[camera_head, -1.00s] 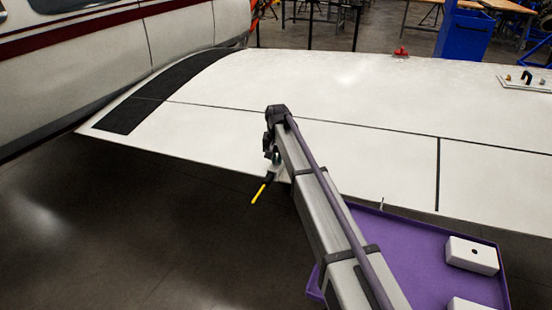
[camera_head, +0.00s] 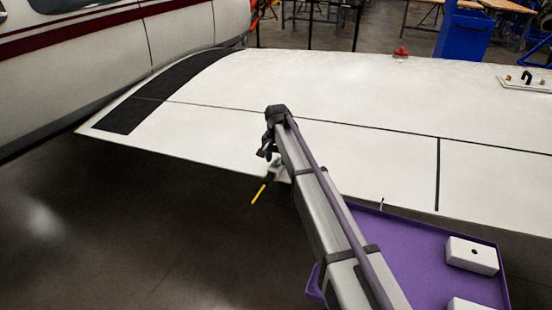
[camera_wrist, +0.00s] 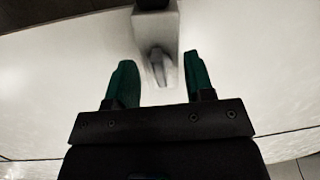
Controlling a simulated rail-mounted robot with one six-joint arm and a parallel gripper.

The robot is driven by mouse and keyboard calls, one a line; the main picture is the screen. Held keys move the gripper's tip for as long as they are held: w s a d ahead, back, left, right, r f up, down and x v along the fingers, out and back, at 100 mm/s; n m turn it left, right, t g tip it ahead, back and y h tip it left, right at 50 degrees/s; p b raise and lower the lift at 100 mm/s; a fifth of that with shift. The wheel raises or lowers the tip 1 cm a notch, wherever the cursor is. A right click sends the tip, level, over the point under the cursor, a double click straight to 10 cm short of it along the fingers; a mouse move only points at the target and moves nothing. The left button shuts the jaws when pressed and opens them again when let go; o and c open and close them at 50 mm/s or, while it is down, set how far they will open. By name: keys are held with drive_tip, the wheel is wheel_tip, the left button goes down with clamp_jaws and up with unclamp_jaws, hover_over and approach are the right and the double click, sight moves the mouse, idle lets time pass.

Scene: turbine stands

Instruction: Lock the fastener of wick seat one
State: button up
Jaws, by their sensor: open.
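A pale wick seat (camera_wrist: 152,30) sits at the wing's edge in the wrist view, with a small grey fastener (camera_wrist: 158,65) on its near part. A black piece (camera_wrist: 152,4), cut off by the top of the picture, is at the seat's far end. My gripper (camera_wrist: 160,75) is open, its green fingers on either side of the fastener with gaps visible. In the head view a dark wick with a yellow tip (camera_head: 258,193) hangs out from the wing's edge by the pale seat (camera_head: 281,173). My gripper (camera_head: 268,151) is just above, partly hidden by my arm.
The white wing (camera_head: 350,90) fills the middle. A purple tray (camera_head: 405,255) with white boxes (camera_head: 472,255) is at the lower right. A red item (camera_head: 400,53) and a plate with a black hook (camera_head: 515,84) are on the wing. The floor at lower left is clear.

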sight(277, 159)
wheel_tip(277, 159, up, 5)
drive_tip(key=p, duration=0.5)
drive_tip(key=shift+r, duration=0.1)
